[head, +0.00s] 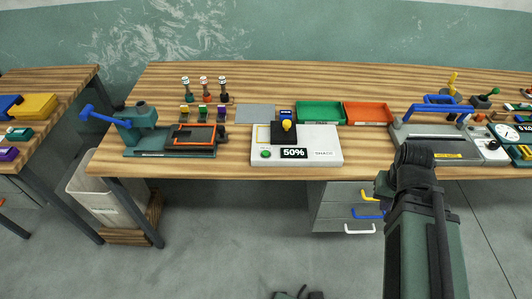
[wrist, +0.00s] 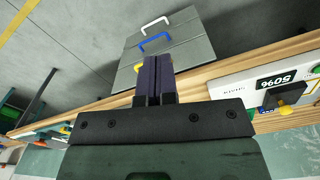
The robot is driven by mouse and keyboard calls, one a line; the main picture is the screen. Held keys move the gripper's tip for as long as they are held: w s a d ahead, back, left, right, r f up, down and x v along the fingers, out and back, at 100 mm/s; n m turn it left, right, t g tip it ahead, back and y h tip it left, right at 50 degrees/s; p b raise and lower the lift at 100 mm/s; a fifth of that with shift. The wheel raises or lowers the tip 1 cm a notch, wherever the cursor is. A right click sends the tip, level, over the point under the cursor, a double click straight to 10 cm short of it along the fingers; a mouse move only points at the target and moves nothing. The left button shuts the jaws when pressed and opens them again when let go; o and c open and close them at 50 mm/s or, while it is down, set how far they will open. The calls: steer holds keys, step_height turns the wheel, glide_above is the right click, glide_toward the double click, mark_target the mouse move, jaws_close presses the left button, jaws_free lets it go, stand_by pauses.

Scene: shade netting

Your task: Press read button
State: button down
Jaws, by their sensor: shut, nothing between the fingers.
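A black block with a yellow knob (head: 287,125) stands on the box. In the wrist view the box (wrist: 235,88) appears upside down at the right, with the green button (wrist: 316,70) at the frame's edge. My gripper (wrist: 155,62) is shut and empty, apart from the box and out over the floor side of the bench.
Green (head: 320,113) and orange (head: 368,112) trays stand behind the box. A teal press with a blue lever (head: 140,125) is left of it, and a grey device with a blue handle (head: 437,140) is right. Drawers (head: 345,205) hang below the bench.

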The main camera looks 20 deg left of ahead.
steer(key=w+a+f+n+b, duration=0.1)
steer(key=w+a+n, duration=0.1)
steer(key=a, duration=0.4)
steer(key=w+a+f+n+b, duration=0.1)
steer(key=w+a+f+b, duration=0.1)
steer(key=a, duration=0.4)
step_height(320, 180, up, 2)
steer(key=n+t+b, duration=0.3)
steer(key=n+t, duration=0.3)
steer(key=t, duration=0.3)
glide_above(264, 153)
steer(key=shift+w, duration=0.1)
step_height(264, 153, down, 9)
steer(key=b, duration=0.8)
steer(key=shift+b, duration=0.3)
steer(key=shift+f+b, duration=0.35)
steer(key=shift+b, duration=0.05)
